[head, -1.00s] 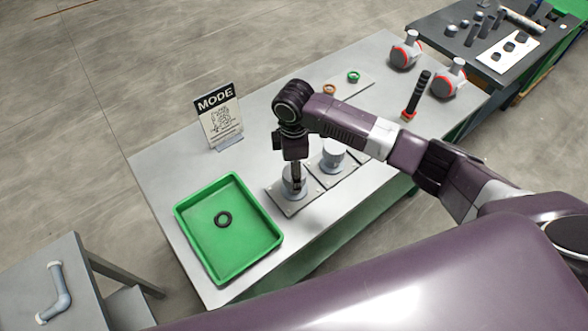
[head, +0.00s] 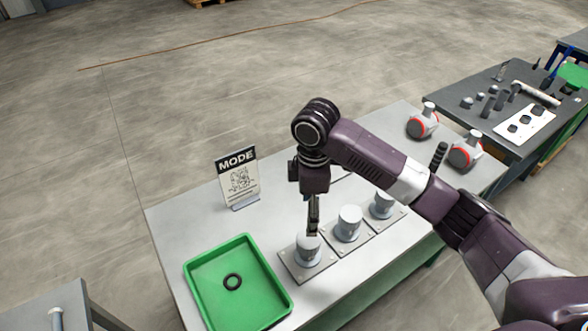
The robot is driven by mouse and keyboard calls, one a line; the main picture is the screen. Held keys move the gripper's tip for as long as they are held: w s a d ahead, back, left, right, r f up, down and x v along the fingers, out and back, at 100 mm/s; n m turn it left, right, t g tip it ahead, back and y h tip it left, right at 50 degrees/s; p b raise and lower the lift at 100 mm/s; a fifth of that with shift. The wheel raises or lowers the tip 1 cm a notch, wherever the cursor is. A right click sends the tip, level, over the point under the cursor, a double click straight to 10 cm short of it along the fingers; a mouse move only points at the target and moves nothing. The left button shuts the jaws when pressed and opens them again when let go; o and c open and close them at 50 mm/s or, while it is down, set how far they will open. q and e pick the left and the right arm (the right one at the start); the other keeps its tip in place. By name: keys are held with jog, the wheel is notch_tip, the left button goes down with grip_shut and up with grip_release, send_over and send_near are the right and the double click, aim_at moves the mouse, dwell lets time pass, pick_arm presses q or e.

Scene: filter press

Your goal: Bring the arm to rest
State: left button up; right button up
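My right arm comes in from the right over the grey table (head: 170,230). Its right gripper (head: 313,228) points down just above the nearest grey cylindrical fitting (head: 308,257). The fingers are seen nearly edge-on, so their opening does not show, and I see nothing held between them. Two more grey fittings (head: 349,226) and (head: 383,207) stand on plates in a row to the right. My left gripper is not in view.
Two white-and-red vessels (head: 422,123) and a black-handled tool (head: 438,156) are at the far right. A dark table (head: 475,125) with parts stands beyond.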

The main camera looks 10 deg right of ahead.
jog(key=s+a+f+m+t+y, duration=0.25)
jog(key=s+a+f+m, duration=0.35)
jog(key=s+f, duration=0.4)
jog(key=s+d+m+t+h, duration=0.1)
jog(key=s+d+m+h, duration=0.1)
jog(key=s+d+m, duration=0.85)
jog(key=s+d+f+n+g+b, duration=0.1)
jog(key=s+f+b, duration=0.25)
jog(key=f, duration=1.45)
jog(key=s+f+n+b, duration=0.25)
jog(key=f+b, duration=0.25)
jog(key=f, duration=1.3)
jog(key=s+d+f+b, duration=0.1)
jog(key=s+f+b, duration=0.2)
jog(key=s+f, duration=0.5)
jog(key=s+d+f+g+b, duration=0.1)
jog(key=s+d+f+b, duration=0.1)
jog(key=s+f, duration=0.6)
notch_tip(320, 180, down, 5)
jog(key=shift+s+f+m+b, duration=0.2)
jog(key=shift+s+m+b, duration=0.1)
jog(key=shift+b, duration=0.25)
jog(key=shift+d+g+h, duration=0.1)
jog(key=shift+g+h, duration=0.15)
